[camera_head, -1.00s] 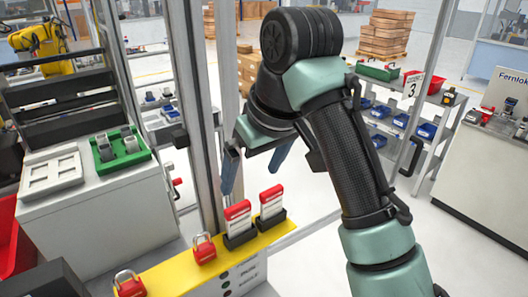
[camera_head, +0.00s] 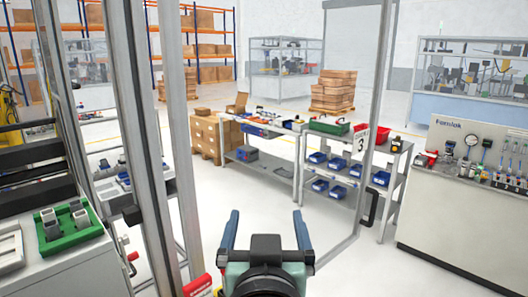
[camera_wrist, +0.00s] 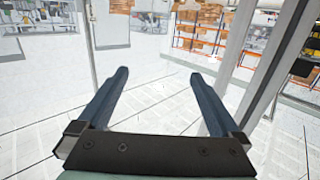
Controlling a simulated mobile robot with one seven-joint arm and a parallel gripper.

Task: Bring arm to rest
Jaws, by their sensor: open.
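My gripper (camera_head: 267,230) is at the bottom middle of the head view, pointing away from me. Its two blue fingers stand wide apart with nothing between them. The wrist view also shows my gripper (camera_wrist: 160,85) open and empty, with bare floor beyond the fingers. Most of my arm is out of view below the head picture.
A metal frame post (camera_head: 140,130) stands left of my gripper. A transparent door with a black handle (camera_head: 371,207) is to the right. A shelf trolley with blue bins (camera_head: 320,158) stands farther back. A green tray (camera_head: 68,232) lies on the left machine. Open floor lies ahead.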

